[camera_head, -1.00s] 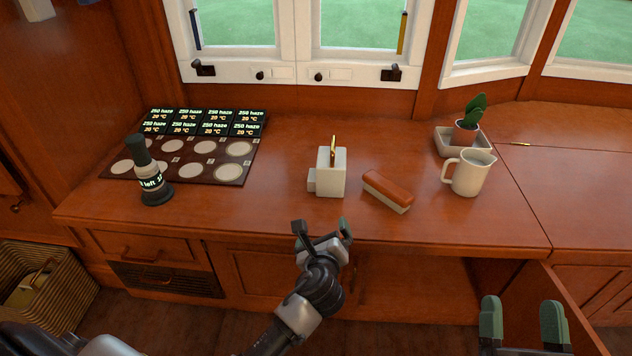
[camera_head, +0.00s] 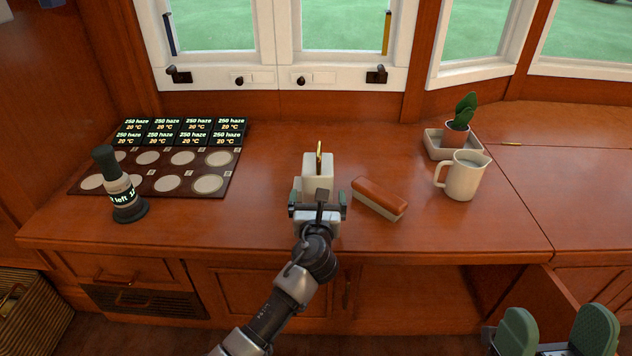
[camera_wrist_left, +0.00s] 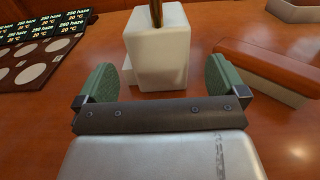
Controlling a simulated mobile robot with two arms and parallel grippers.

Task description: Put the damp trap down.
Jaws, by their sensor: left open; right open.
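A white block with a gold upright piece on top (camera_head: 318,172), probably the damp trap, stands upright on the wooden counter (camera_head: 270,225). Its lower part is hidden behind my left gripper in the head view. My left gripper (camera_head: 318,200) is open at the block's near side. In the left wrist view the white block (camera_wrist_left: 158,50) shows between the two green fingers, with gaps on both sides; I cannot tell how far they reach around it. My right gripper (camera_head: 556,330) is open and empty at the lower right, below the counter's front edge.
An orange-topped brush-like block (camera_head: 380,195) lies just right of the white block. A cream jug (camera_head: 464,178) and a potted plant in a tray (camera_head: 457,136) stand farther right. A dark cylinder device (camera_head: 122,190) and a panel of discs (camera_head: 185,170) are left. Counter between is clear.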

